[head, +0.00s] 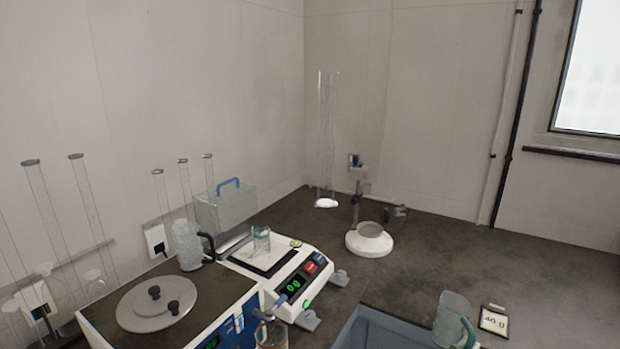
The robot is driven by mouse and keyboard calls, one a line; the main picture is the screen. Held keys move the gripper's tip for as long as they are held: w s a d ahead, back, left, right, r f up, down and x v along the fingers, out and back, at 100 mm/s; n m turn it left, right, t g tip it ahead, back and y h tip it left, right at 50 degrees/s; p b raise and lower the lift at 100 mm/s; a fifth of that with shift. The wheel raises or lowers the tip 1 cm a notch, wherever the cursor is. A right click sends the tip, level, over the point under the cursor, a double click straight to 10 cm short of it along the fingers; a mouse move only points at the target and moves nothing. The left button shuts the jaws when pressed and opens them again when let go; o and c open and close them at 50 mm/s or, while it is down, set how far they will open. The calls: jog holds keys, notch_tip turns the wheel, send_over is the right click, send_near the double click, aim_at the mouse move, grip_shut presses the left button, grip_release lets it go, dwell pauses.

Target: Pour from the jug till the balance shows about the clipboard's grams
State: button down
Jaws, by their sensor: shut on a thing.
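The balance (312,258) stands on the dark bench, its small display (293,285) lit with green digits that look like zeros. A clear glass beaker (261,241) stands on its pan. The clipboard (494,320) lies at the lower right, with a sheet that seems to read 40 and a unit. A clear jug with a teal handle (452,317) is left of the clipboard, by the tray's right end. A frosted jug with a dark handle (188,245) stands left of the balance. Which one is the task's jug I cannot tell. My gripper is not visible.
A blue-grey tray (372,318) is at the front, cut off below. A sieve shaker with a round lid (157,302) is at lower left. Another glass vessel (274,334) is at the bottom edge. Tall glass cylinders (328,135) and a white-based stand (369,240) are behind.

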jog(key=w+a+f+n+t+y, duration=0.1)
jog(key=a+f+n+t+y, duration=0.5)
jog(key=a+f, duration=0.8)
jog(key=a+n+y, duration=0.1)
jog(key=a+y, duration=0.2)
jog(key=shift+w+a+f, duration=0.2)
jog(key=shift+f, duration=0.1)
jog(key=shift+r, duration=3)
notch_tip(320, 180, down, 6)
jog(key=shift+d, duration=0.1)
